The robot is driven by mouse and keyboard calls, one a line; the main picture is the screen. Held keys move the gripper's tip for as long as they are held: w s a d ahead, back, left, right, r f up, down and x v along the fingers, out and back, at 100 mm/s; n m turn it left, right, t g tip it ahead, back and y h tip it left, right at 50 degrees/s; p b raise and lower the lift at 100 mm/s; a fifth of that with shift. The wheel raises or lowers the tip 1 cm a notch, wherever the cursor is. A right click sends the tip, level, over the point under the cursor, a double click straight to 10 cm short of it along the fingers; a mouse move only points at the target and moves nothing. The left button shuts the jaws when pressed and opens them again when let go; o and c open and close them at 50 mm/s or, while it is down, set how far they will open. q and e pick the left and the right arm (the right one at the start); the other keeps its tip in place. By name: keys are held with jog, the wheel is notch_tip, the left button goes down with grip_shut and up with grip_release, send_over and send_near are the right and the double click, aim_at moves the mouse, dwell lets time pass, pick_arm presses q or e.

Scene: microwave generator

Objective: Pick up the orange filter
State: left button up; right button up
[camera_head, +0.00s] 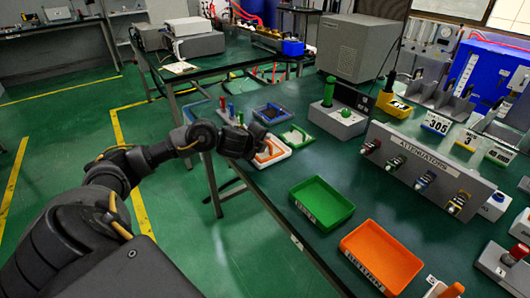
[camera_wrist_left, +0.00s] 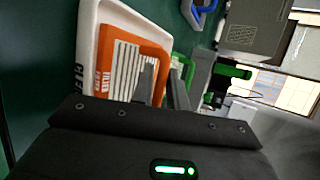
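The orange filter (camera_head: 273,151) lies in a white tray (camera_head: 285,155) near the left edge of the green table. In the left wrist view the filter (camera_wrist_left: 121,65) has an orange frame, a pale ribbed middle and an orange handle on its right side. The white tray (camera_wrist_left: 88,50) shows around its left and top. My left gripper (camera_head: 252,144) is close at the filter and covers part of it in the head view. In the wrist view its two grey fingers (camera_wrist_left: 162,88) are apart, with the orange handle seen between them; contact cannot be told. My right gripper is not in view.
Trays with a green item (camera_head: 299,135) and a blue item (camera_head: 271,113) stand just beyond. A grey box with a green handle (camera_head: 329,92) is behind. An empty green bin (camera_head: 322,202) and orange bin (camera_head: 381,256) stand nearer. The attenuator panel (camera_head: 425,170) is at right.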

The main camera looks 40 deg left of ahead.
pick_arm(q)
jog(key=shift+w+f, duration=0.15)
jog(key=shift+w, duration=0.15)
jog(key=shift+c, duration=0.4)
grip_shut()
